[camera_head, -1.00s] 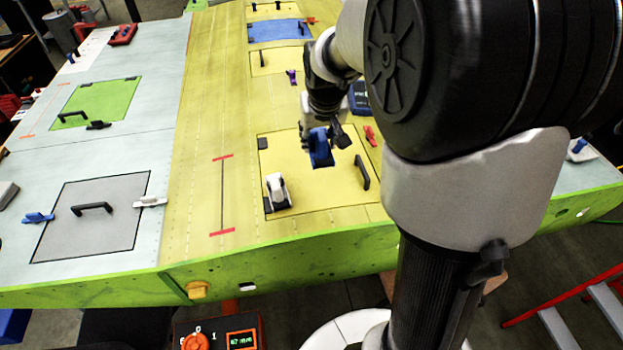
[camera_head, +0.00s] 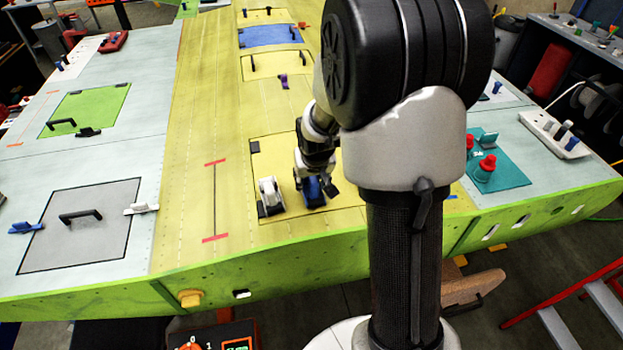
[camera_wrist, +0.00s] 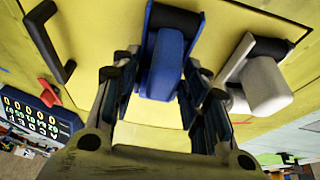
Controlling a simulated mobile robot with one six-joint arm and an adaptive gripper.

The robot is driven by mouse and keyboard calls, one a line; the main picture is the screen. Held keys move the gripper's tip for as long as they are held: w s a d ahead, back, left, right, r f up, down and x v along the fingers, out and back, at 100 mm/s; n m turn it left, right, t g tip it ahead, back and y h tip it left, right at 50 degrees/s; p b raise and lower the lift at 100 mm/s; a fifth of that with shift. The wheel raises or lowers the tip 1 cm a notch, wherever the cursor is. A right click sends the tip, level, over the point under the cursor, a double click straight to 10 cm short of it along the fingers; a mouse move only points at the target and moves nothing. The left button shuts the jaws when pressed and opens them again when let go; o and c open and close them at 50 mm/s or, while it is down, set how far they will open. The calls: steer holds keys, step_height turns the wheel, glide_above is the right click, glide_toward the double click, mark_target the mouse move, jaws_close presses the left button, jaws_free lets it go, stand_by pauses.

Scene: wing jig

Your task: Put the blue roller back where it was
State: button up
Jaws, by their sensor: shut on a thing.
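My gripper (camera_head: 316,182) is shut on the blue roller (camera_head: 313,196), pointing down over the near part of a yellow panel (camera_head: 268,148). In the wrist view my gripper's fingers (camera_wrist: 162,88) stand on both sides of the blue roller's body (camera_wrist: 165,62), with its dark roller end beyond them. The roller is at or just above the panel; I cannot tell whether it touches. A white roller (camera_head: 268,192) stands close to its left on the same panel, and appears right of it in the wrist view (camera_wrist: 262,82).
A teal tray with red-topped items (camera_head: 500,178) is farther right.

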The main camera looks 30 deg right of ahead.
steer(key=o, duration=1)
steer(key=shift+f, duration=0.1)
steer(key=p+v, duration=0.1)
steer(key=v, duration=1)
steer(key=s+a+r+n, duration=0.1)
steer(key=s+a+r, duration=0.7)
steer(key=s+r, duration=0.15)
steer(key=s+a+n+y, duration=0.1)
steer(key=s+a, duration=0.3)
steer(key=s, duration=0.8)
steer(key=shift+s+a+r+n+y, duration=0.15)
steer(key=shift+s+a+n+y, duration=0.2)
steer(key=shift+n, duration=0.25)
